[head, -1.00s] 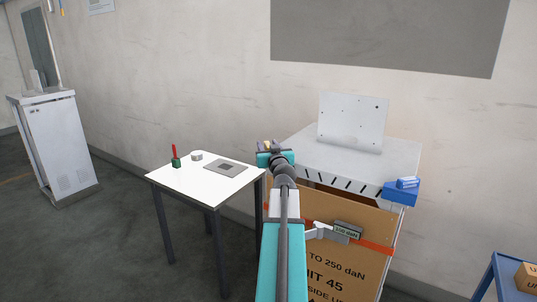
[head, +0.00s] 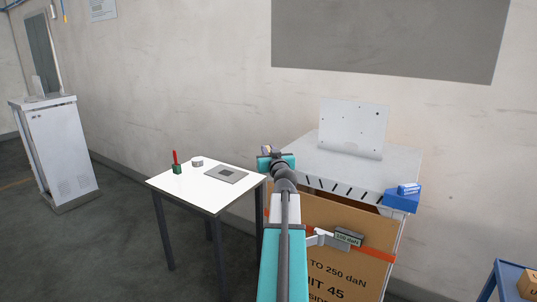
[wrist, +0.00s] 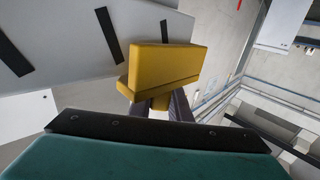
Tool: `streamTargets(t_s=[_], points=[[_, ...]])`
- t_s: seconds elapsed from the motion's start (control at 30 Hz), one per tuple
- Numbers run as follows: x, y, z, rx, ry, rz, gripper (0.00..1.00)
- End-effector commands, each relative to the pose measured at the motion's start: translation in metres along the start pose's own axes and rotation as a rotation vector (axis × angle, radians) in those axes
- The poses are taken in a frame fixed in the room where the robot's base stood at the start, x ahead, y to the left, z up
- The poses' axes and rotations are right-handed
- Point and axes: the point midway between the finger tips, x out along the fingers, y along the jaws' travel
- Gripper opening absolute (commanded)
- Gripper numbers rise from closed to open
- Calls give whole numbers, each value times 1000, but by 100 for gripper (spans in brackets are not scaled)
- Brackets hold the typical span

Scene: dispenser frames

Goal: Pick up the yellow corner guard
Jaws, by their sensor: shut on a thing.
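The yellow corner guard (wrist: 165,62) is in the wrist view, a thick yellow angled block held at the tips of my gripper (wrist: 162,101). The two dark fingers are shut on its lower part, and the guard hides their tips. In the head view my gripper (head: 271,153) is at the back left edge of the box-like stand with the grey top. The guard is too small there to make out clearly.
The grey top (head: 335,163) bears an upright white panel (head: 352,128) and a blue block (head: 402,201). At left, a white table (head: 190,189) holds a grey plate (head: 226,174), a small round white thing (head: 197,162) and a green holder (head: 177,169).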

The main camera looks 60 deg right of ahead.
Motion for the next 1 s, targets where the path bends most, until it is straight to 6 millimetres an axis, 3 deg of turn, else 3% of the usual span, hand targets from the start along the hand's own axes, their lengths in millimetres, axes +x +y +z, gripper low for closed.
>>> streamTargets(t_s=[0.6,1.0], points=[[1,0,-74,-1,3,0,0],[0,0,-93,0,0,0,0]])
